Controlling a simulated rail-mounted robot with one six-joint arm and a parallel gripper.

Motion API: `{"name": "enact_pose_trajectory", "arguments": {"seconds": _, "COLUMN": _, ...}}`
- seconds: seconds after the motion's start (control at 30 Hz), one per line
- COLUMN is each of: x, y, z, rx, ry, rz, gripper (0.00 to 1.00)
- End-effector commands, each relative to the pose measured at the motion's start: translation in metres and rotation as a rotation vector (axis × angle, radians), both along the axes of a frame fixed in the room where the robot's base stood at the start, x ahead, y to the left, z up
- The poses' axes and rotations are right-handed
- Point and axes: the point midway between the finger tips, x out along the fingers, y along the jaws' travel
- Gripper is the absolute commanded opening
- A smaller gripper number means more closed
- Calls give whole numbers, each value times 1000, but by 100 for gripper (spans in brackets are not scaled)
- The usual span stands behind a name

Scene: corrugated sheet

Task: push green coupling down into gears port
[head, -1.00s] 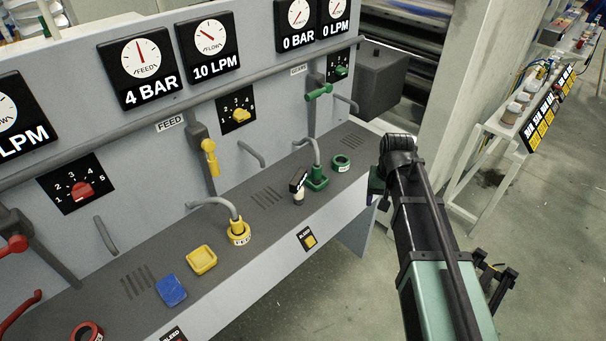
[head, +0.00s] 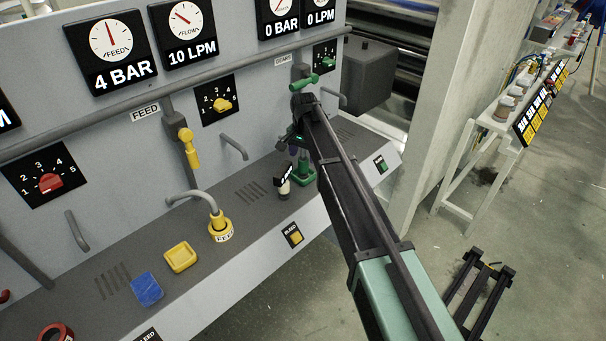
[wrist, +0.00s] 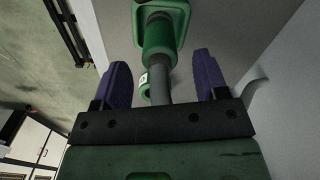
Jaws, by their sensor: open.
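The green coupling (wrist: 158,40) is on the end of a grey hose (wrist: 160,84). In the wrist view it lies against the square green gears port (wrist: 178,12); I cannot tell how deep it sits. My gripper (wrist: 161,66) is open, its two purple fingers on either side of the hose and lower coupling, with visible gaps. In the head view my gripper (head: 295,143) is above the green port (head: 304,173), and my arm partly hides the coupling and hose there.
A small white-and-black bottle-like object (head: 284,185) stands just left of the port. A green ring (wrist: 145,88) shows beside the hose. The green valve handle (head: 302,82) is on the wall above. The yellow feed coupling (head: 220,228) is farther left.

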Motion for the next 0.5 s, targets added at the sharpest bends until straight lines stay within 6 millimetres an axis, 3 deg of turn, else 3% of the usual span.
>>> {"name": "enact_pose_trajectory", "arguments": {"seconds": 0.23, "x": -1, "y": 1, "z": -49, "rx": 0, "ry": 0, "rz": 0, "gripper": 67}}
{"name": "enact_pose_trajectory", "arguments": {"seconds": 0.5, "x": -1, "y": 1, "z": -49, "rx": 0, "ry": 0, "rz": 0, "gripper": 67}}
